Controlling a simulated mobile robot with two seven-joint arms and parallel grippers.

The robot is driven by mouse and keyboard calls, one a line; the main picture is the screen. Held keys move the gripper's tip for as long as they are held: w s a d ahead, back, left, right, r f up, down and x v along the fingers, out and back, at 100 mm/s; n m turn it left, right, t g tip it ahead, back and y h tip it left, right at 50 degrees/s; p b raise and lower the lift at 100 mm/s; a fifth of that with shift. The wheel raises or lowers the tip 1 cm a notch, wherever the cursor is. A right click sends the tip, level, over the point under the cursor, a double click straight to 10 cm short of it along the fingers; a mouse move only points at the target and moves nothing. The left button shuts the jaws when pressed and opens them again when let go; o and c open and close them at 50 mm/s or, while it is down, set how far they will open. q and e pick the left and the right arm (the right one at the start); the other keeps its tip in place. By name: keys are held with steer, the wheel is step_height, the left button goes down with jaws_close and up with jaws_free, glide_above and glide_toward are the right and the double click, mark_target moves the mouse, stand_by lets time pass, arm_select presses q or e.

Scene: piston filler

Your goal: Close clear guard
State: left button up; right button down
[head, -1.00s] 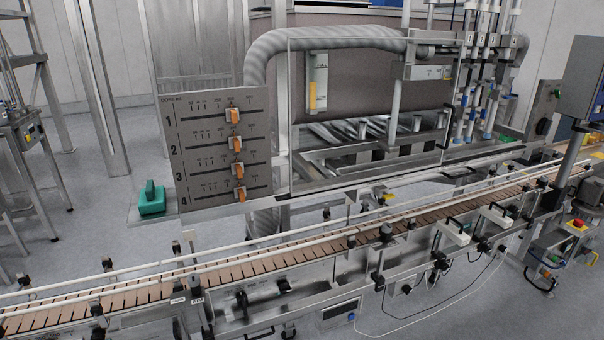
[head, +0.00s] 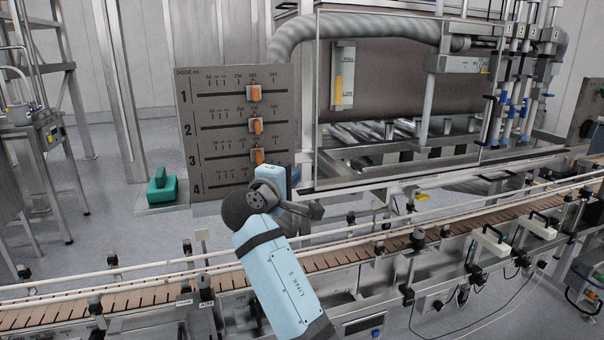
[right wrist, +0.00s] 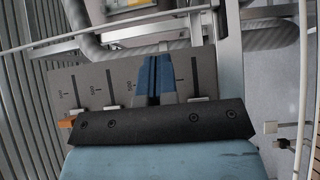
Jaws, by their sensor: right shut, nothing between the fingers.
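The clear guard (head: 388,112) is a see-through panel with thin metal edges, in front of the filler at the middle of the head view. Its left edge stands just right of the dose panel; I cannot tell how far open it is. My right gripper (head: 290,178) is near the dose panel's lower right corner, left of the guard's lower left corner, and partly hidden by my wrist. In the right wrist view its blue fingers (right wrist: 155,68) are together and empty before the dose panel. I cannot tell whether they touch anything. My left gripper is not in view.
The grey dose panel (head: 228,105) has several orange-and-white sliders. A green knob block (head: 161,188) is left of it. The slatted conveyor (head: 360,250) with its rails runs across the front. A corrugated hose (head: 345,28) arches above. Filling nozzles (head: 520,80) stand at right.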

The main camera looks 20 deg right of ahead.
steer(key=p+x, duration=0.1)
steer(key=x, duration=0.7)
steer(key=shift+w+d, duration=0.2)
steer(key=shift+d, duration=0.05)
steer(key=p, duration=0.6)
glide_toward(471, 141)
steer(key=w+a, duration=0.1)
steer(key=a, duration=0.4)
steer(key=w+a, duration=0.2)
steer(key=a, duration=0.3)
steer(key=w+a, duration=0.2)
steer(key=a, duration=0.4)
steer(key=shift+w, duration=0.1)
steer(key=d, duration=1.4)
steer(key=w+d, duration=0.1)
steer(key=d, duration=0.6)
steer(key=shift+d+f, duration=0.2)
steer(key=shift+d, duration=0.05)
steer(key=shift+s+r, duration=0.1)
steer(key=shift+r, duration=0.05)
steer(key=shift+d+r, duration=0.1)
